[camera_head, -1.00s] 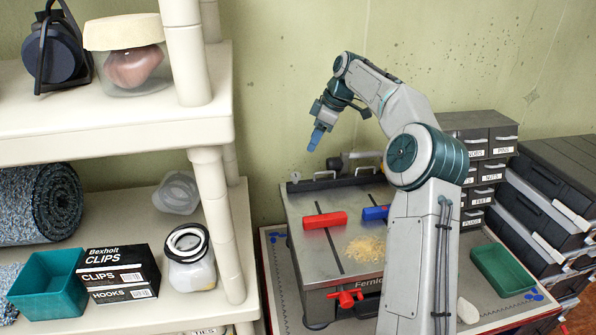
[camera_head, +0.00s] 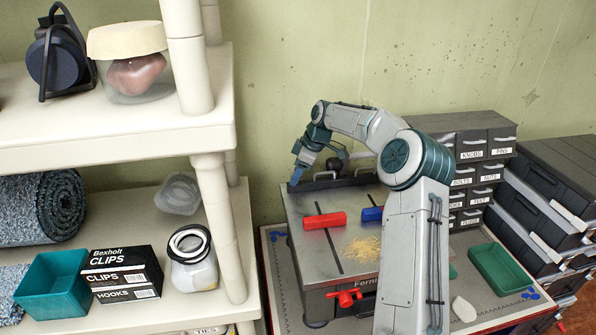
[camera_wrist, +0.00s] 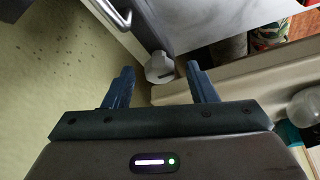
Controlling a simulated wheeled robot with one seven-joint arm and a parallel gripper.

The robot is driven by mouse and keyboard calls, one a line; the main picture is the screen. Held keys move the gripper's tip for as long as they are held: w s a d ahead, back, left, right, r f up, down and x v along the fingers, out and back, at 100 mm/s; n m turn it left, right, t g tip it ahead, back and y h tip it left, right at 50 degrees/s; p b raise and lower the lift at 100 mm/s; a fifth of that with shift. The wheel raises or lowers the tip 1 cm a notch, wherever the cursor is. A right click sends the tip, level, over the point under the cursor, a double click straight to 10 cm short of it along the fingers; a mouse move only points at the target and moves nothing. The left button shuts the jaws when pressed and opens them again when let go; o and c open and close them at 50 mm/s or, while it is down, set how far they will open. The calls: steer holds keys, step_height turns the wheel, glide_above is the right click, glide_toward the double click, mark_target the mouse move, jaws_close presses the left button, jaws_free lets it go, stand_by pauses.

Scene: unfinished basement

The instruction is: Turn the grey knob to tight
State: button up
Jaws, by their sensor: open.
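The grey knob (camera_wrist: 160,69) is a small rounded piece at the corner of the machine's metal top in the wrist view. It has a short dark mark on its lower right side. My gripper (camera_wrist: 159,72) is open, with one blue finger on each side of the knob in that view. I cannot tell whether the fingers reach its depth, and no contact is clear. In the head view my gripper (camera_head: 295,178) points down at the machine's back left corner and hides the knob there. No lettering for tight is readable.
The machine's metal top (camera_head: 315,260) carries a red block (camera_head: 325,221), a blue block (camera_head: 372,214) and sawdust. A black handle (camera_head: 335,180) lies just right of my gripper. A white shelf (camera_head: 225,230) stands left, and the wall is close behind.

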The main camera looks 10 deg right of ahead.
steer(key=shift+c, duration=0.3)
steer(key=c, duration=0.9)
